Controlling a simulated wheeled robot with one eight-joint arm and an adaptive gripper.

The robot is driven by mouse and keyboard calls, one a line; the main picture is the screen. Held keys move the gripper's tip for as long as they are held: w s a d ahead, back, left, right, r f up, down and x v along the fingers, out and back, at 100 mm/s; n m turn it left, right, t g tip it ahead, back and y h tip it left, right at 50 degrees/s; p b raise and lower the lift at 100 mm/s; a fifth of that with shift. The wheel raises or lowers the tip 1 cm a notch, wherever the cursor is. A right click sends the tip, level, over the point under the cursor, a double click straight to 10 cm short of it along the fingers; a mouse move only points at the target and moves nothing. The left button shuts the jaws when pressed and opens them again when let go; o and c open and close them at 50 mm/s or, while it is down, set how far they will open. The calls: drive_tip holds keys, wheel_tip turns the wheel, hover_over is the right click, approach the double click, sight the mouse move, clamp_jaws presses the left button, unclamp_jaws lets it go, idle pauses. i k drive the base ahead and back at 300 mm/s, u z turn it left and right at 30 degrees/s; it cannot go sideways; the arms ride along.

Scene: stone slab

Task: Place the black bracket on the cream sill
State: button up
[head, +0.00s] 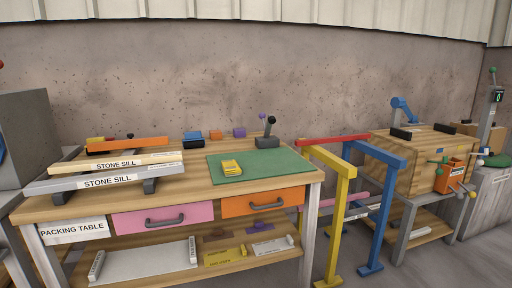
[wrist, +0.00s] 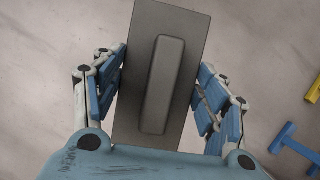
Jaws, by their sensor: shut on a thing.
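The cream sill (head: 75,167), labelled "STONE SILL", lies at the left of the wooden packing table, just behind and above a grey sill (head: 60,184) with the same label. In the wrist view, my gripper (wrist: 160,90) is closed from both sides on a flat, dark grey plate with a raised bar along its middle, which I take as the black bracket (wrist: 190,50). It is held over bare floor. Its underside is hidden. My gripper does not show in the head view.
An orange bar (head: 127,144) lies behind the cream sill. Yellow (head: 337,215) and blue (head: 376,215) frames stand right of the table. A wooden crate (head: 405,160) stands farther right.

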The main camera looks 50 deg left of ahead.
sight(119, 165)
drive_tip(key=u, duration=0.05)
drive_tip(key=k, duration=2.95)
drive_tip(key=u, duration=1.75)
drive_tip(key=i, duration=1)
drive_tip(key=u, duration=0.05)
